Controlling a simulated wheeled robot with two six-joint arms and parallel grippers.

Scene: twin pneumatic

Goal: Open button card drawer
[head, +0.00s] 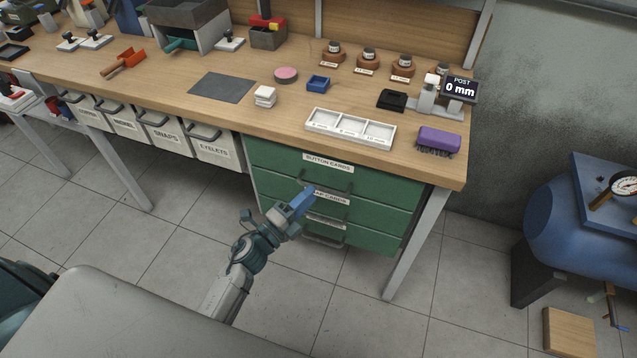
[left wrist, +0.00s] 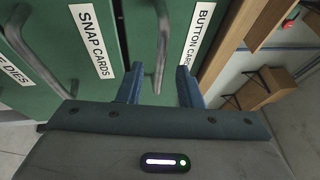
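The button card drawer (head: 285,163) is the top drawer of a green cabinet under the workbench. It looks shut, flush with the drawers below. Its white "BUTTON CARDS" label (head: 328,162) also shows in the left wrist view (left wrist: 197,35). Its grey bar handle (left wrist: 162,45) shows below that label in the head view. My left gripper (head: 305,199) is in front of the cabinet with blue fingers open. In the left wrist view the handle appears between the two fingers (left wrist: 158,82), with gaps on both sides. How deep the handle sits between them is unclear. My right gripper is not in view.
The "SNAP CARDS" drawer (left wrist: 92,42) and another drawer lie below. A table leg (head: 415,245) stands right of the cabinet, and labelled white bins (head: 215,150) hang to its left. The bench top (head: 170,100) overhangs the drawers. The floor in front is clear.

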